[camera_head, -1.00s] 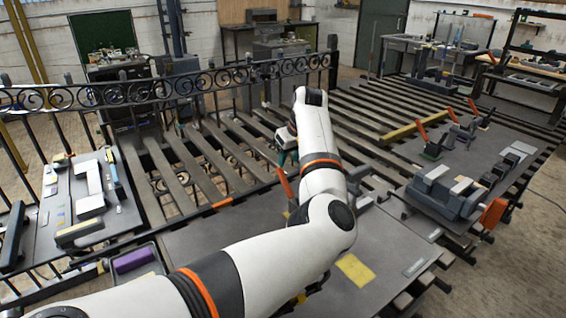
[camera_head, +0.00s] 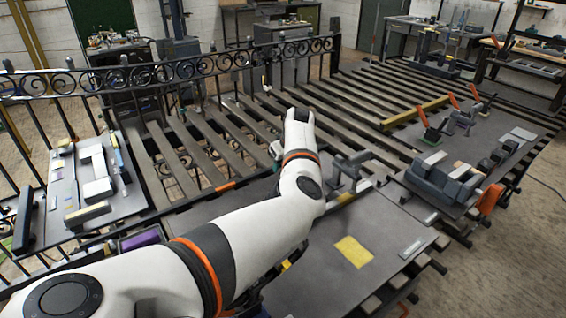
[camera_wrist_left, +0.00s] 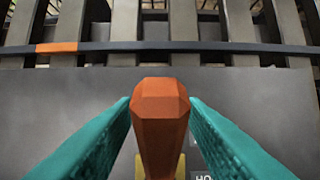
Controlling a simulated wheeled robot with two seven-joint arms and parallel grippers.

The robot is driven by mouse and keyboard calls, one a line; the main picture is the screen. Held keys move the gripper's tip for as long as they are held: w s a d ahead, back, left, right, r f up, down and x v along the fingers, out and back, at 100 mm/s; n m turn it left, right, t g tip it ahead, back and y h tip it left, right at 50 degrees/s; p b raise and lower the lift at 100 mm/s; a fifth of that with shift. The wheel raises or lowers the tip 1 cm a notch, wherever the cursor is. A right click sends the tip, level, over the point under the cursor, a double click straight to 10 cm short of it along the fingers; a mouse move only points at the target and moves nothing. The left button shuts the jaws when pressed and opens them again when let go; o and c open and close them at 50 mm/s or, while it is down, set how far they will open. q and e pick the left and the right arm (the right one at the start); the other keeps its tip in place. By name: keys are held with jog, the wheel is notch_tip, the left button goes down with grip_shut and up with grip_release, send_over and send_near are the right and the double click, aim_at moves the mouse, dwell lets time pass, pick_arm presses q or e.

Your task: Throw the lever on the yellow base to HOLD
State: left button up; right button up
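An orange lever handle (camera_wrist_left: 160,115) stands up in the middle of the left wrist view. Below it a bit of the yellow base (camera_wrist_left: 180,168) shows, with a label (camera_wrist_left: 203,177) reading "HO" cut off by the frame edge. My left gripper (camera_wrist_left: 160,104) has its teal fingers on both sides of the handle, with no gap visible between them and it. In the head view my left gripper (camera_head: 277,150) is partly hidden, and my white arm hides the lever and base. My right gripper is not in view.
A black scroll gate (camera_head: 180,70) runs across the back left over slatted rails. A grey plate (camera_head: 390,235) with a yellow patch (camera_head: 353,251) lies to the right of my arm. A grey clamp-like fixture (camera_head: 347,168) stands close right of the gripper. Other orange levers (camera_head: 434,122) stand farther right.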

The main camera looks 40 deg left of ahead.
pick_arm(q)
jog(key=shift+c, duration=0.7)
grip_shut()
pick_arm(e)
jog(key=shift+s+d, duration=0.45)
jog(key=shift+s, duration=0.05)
